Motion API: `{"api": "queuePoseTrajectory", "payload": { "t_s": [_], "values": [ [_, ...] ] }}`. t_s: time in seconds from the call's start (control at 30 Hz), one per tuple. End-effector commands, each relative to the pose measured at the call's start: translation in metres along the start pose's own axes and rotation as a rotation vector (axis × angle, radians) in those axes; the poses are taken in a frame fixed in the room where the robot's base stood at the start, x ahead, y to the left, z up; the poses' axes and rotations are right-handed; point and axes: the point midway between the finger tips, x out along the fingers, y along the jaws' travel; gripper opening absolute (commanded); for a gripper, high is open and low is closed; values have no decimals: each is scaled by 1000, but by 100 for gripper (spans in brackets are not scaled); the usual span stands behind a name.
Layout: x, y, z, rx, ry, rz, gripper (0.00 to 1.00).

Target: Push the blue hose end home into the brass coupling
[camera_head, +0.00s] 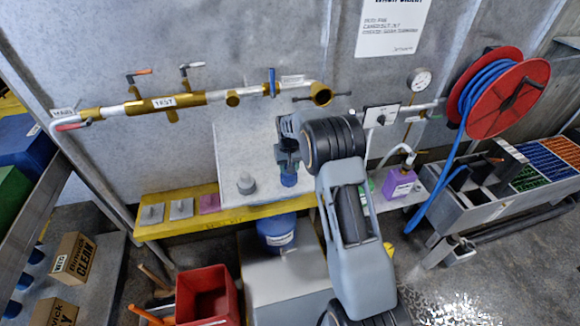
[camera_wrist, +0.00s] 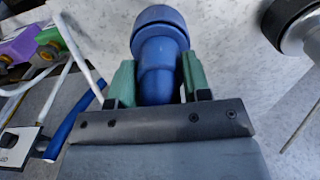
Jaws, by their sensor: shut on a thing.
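My gripper (camera_head: 288,156) is low over the bench, below the brass pipe. The piece also shows under my gripper in the head view (camera_head: 289,179). I cannot see whether it joins a hose. The brass coupling (camera_head: 321,94) is the open-mouthed end of the wall pipe, with dark side levers. It is above and right of my gripper, apart from the blue piece. A long blue hose (camera_head: 440,190) hangs from a red reel, its lower end free.
The reel (camera_head: 508,98) stands above a grey trough (camera_head: 470,212) at right. A red bin (camera_head: 207,296) is below. A gauge (camera_head: 419,79) is right of the coupling.

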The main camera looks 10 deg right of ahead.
Motion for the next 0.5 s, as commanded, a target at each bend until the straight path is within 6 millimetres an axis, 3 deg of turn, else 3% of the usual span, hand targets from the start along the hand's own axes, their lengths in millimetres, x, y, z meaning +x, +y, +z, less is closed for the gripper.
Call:
{"api": "queuePoseTrajectory", "payload": {
  "t_s": [0.1,0.5],
  "values": [
    [-1,0,0,0,2,0,22],
    [-14,0,-1,0,3,0,21]
  ]
}}
